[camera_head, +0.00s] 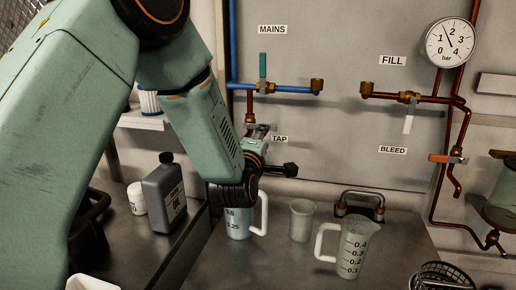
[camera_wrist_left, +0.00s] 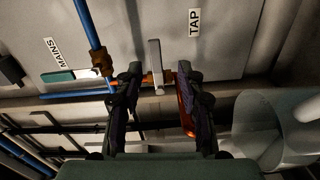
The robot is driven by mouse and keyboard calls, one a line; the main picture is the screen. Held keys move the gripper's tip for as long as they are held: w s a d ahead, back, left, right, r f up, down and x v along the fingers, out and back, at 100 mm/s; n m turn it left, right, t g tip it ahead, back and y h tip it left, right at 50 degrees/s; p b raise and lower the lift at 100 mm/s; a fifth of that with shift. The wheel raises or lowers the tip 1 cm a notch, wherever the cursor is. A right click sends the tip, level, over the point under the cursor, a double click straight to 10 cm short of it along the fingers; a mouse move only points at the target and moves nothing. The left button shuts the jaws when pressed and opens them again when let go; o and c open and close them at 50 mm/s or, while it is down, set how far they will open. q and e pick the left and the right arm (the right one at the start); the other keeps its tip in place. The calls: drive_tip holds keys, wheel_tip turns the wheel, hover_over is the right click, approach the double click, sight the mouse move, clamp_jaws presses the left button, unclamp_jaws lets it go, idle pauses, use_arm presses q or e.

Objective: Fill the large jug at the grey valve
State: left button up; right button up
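The grey valve's lever (camera_wrist_left: 155,62) stands on the copper pipe beside the TAP label in the left wrist view. My left gripper (camera_wrist_left: 157,92) is open, its fingers apart on either side of the lever; contact cannot be told. In the head view the left gripper (camera_head: 261,131) is at the tap, its fingers mostly hidden. A clear jug with a white handle (camera_head: 238,228), marked 0.25, stands below my left wrist, partly covered. Another clear handled jug (camera_head: 355,252), marked up to 0.4, stands to the right. Its contents and the first jug's are unclear. My right gripper is not in view.
A handleless cup (camera_head: 301,221) stands between the jugs. A green MAINS lever (camera_head: 263,66), a white FILL lever (camera_head: 408,124), an orange BLEED lever (camera_head: 440,158) and a gauge (camera_head: 450,42) are on the wall. A grey bottle (camera_head: 165,196) stands left.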

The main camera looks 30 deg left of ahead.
use_arm(q)
drive_tip(key=shift+v, duration=2.7)
drive_tip(key=shift+n, duration=0.4)
drive_tip(key=shift+r+p+x, duration=0.15)
drive_tip(key=shift+p+x, duration=1.5)
drive_tip(key=shift+x, duration=1.45)
drive_tip(key=shift+r+p+x, duration=0.15)
drive_tip(key=shift+p+x, duration=1.5)
drive_tip(key=shift+x, duration=1.45)
clamp_jaws()
